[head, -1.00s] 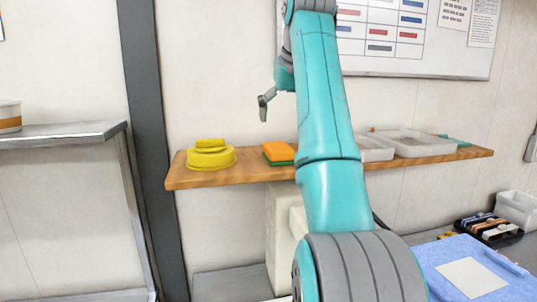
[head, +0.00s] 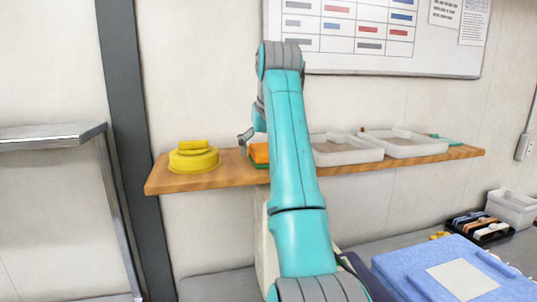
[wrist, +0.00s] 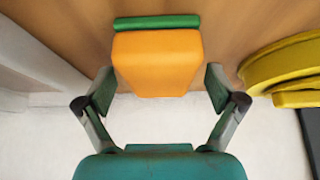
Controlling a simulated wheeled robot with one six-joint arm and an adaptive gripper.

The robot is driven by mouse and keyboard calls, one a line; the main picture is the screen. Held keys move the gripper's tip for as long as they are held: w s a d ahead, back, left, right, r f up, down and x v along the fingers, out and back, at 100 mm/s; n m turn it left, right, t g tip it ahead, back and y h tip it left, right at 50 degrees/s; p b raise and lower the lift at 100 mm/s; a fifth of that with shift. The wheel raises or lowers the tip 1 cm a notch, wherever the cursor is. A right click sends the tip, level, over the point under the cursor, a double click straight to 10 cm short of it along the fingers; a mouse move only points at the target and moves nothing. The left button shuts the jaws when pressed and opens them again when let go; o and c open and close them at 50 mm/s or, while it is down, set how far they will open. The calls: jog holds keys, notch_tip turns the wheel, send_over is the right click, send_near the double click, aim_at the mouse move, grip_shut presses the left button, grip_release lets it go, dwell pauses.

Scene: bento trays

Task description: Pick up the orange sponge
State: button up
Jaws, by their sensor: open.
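The orange sponge (wrist: 157,62) lies on the wooden shelf, with a green layer or pad (wrist: 157,22) along its far edge in the wrist view. In the head view the orange sponge (head: 259,153) is partly hidden behind my arm. My gripper (wrist: 158,90) is open, with one finger on each side of the sponge's near end and a gap on both sides. In the head view one finger of my gripper (head: 245,138) shows just left of the sponge; the rest is hidden by my arm.
A yellow round stack (head: 194,157) stands on the wooden shelf (head: 215,178) left of the sponge. It also shows at the right of the wrist view (wrist: 285,66). Two clear trays, one of them nearer (head: 345,158), stand to the right. A whiteboard hangs above.

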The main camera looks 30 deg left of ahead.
jog(key=c, duration=1)
jog(key=shift+c, duration=0.2)
